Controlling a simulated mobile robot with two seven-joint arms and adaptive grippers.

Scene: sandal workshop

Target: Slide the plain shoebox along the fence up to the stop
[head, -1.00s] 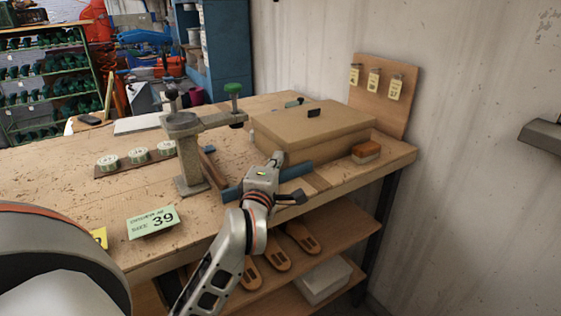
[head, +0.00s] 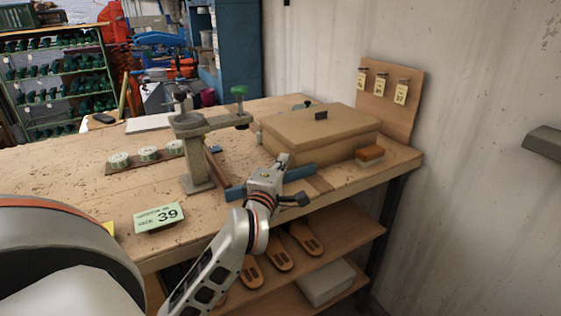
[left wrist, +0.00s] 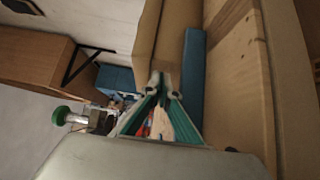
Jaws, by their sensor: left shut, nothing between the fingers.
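My left gripper (head: 284,159) is shut and empty at the box's front left, just above the fence. In the left wrist view its fingertips (left wrist: 165,82) are close to the box (left wrist: 178,30); contact is unclear. My right gripper is not in view.
A grey press (head: 194,150) with a green knob stands left of the box. A brush (head: 369,155) lies at the box's right front. A size 39 card (head: 159,217) and several round tins (head: 148,153) are farther left. A tag board (head: 390,95) stands at the back right.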

